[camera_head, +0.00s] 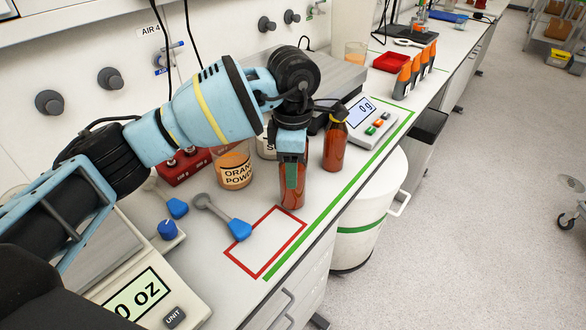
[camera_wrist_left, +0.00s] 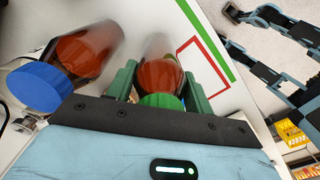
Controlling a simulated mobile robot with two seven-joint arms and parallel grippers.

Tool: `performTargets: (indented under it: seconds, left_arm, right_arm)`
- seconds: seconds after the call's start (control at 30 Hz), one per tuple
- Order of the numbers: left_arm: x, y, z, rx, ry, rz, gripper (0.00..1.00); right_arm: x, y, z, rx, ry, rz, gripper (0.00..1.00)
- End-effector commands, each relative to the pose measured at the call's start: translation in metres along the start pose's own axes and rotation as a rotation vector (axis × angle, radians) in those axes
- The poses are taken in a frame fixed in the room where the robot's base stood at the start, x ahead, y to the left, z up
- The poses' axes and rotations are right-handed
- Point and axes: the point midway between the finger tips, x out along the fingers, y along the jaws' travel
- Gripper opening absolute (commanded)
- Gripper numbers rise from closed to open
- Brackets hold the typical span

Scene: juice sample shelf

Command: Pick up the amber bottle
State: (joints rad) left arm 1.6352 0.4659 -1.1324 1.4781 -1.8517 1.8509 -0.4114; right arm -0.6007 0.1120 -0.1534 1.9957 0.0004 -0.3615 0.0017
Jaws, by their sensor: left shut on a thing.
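My left gripper (camera_head: 291,165) points down and is shut around an amber bottle (camera_head: 292,195). In the left wrist view this amber bottle (camera_wrist_left: 161,66) has a green cap (camera_wrist_left: 161,101) and sits between the two green fingers. Its base is at or just above the bench, by the far corner of a red outlined square (camera_head: 262,240); I cannot tell whether it touches. A second amber bottle (camera_head: 334,150) stands apart to the right. In the left wrist view, an amber bottle with a blue cap (camera_wrist_left: 38,87) is beside the gripper.
A scale with a display (camera_head: 362,112) stands behind the second bottle. The red square is empty. A white bin (camera_head: 365,215) stands below the bench edge.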

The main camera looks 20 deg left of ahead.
Motion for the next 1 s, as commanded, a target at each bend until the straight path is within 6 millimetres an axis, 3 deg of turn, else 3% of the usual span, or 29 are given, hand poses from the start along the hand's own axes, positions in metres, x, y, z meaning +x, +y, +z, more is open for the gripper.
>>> performTargets:
  seconds: [0.17,0.7,1.0]
  left_arm:
    - [-0.027,0.001,0.001,0.000,-0.002,0.003,0.21]
    - [-0.037,-0.121,0.039,0.007,-0.001,0.000,0.21]
    - [-0.040,-0.151,0.048,0.002,-0.001,0.000,0.21]
  right_arm:
    - [0.002,-0.001,0.008,0.001,-0.013,-0.001,0.36]
    - [0.002,-0.001,0.015,0.003,-0.026,-0.003,0.36]
    - [0.003,-0.002,0.015,0.003,-0.025,-0.003,0.36]
